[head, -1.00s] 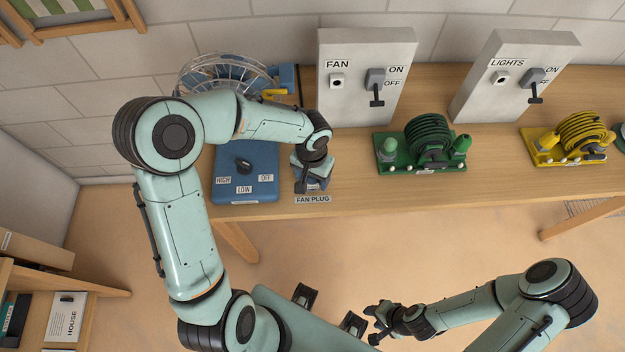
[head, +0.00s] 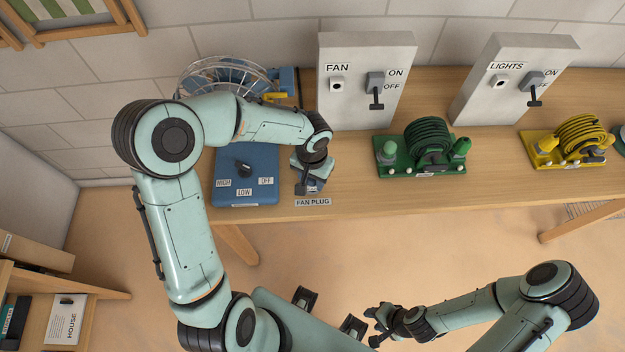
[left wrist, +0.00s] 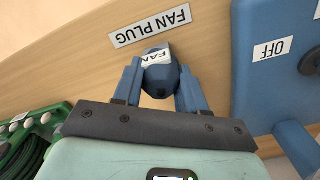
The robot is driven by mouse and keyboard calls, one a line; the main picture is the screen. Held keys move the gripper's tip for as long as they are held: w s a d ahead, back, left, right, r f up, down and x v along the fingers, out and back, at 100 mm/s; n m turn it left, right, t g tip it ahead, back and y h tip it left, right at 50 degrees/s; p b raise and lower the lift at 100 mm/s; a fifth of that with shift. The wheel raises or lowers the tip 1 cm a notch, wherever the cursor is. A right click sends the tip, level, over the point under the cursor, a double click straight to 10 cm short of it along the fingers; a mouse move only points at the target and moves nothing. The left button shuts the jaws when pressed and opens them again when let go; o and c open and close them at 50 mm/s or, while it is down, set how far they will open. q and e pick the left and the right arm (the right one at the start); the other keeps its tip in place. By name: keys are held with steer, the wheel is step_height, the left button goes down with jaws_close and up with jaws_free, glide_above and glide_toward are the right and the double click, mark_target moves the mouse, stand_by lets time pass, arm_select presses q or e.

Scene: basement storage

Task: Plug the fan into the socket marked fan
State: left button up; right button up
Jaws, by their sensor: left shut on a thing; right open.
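The blue fan plug (left wrist: 160,72), with a white FAN tag, sits between the fingers of my left gripper (left wrist: 160,88) in the left wrist view. My left gripper (head: 311,183) is shut on it at the table's front edge, just behind the FAN PLUG label (head: 313,202). The arm hides most of the plug in the head view. The socket marked FAN (head: 337,84) is on the left grey panel (head: 358,112), behind and right of this gripper. The blue fan (head: 222,72) stands at the back left, partly hidden. My right gripper (head: 374,326) is open and empty, in front of the table.
A black lever switch (head: 376,88) is beside the FAN socket. A blue speed-control box (head: 246,188) is left of the plug. A green cord reel (head: 424,148) is right of it. The LIGHTS panel (head: 490,104) and yellow reel (head: 572,142) are farther right.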

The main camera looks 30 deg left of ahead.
arm_select(q)
steer(key=shift+r, duration=0.5)
arm_select(e)
steer(key=shift+w+r, duration=0.2)
steer(key=shift+r, duration=0.05)
arm_select(q)
steer(key=shift+r+p, duration=0.8)
steer(key=shift+r, duration=0.4)
arm_select(e)
steer(key=shift+w+r, duration=0.55)
steer(key=shift+r, duration=0.25)
arm_select(q)
steer(key=shift+f, duration=0.1)
arm_select(e)
steer(key=shift+s, duration=0.15)
